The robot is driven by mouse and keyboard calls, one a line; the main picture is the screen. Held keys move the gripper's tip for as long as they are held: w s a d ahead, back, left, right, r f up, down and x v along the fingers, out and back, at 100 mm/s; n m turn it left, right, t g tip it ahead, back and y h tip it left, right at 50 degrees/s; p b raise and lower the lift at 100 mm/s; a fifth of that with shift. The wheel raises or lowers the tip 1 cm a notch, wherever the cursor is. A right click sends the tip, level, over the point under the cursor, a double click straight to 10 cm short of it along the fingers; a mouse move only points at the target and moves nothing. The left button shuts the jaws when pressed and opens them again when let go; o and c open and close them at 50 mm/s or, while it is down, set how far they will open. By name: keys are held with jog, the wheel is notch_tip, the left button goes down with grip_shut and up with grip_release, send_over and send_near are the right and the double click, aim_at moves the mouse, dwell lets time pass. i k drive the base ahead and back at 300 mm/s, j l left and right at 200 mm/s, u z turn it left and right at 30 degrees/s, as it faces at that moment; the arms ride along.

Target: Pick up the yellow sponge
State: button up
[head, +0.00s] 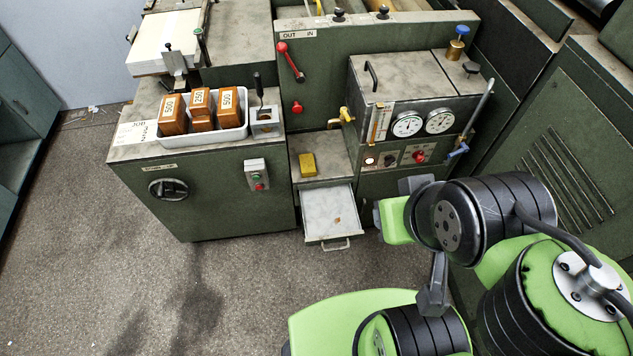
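A yellow block that looks like the sponge (308,165) lies on a grey shelf (331,150) in the recess between the two green cabinets. Above an open drawer, it sits near the shelf's front left part with nothing touching it from my side. My green and black arm fills the lower right of the head view. The fingers of my gripper cannot be made out, so its opening is hidden from me. No part of my arm touches the sponge.
An open drawer (325,212) juts out below the shelf. A brass tap (346,114) sticks out above the shelf's right side. A white tray (203,137) with brown weights stands on the left cabinet. Gauges (407,125) are at right. Floor at left is clear.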

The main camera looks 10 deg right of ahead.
aim_at(307, 169)
jog(key=i+j+u, duration=0.4)
jog(key=i+j, duration=0.8)
jog(key=i, duration=0.15)
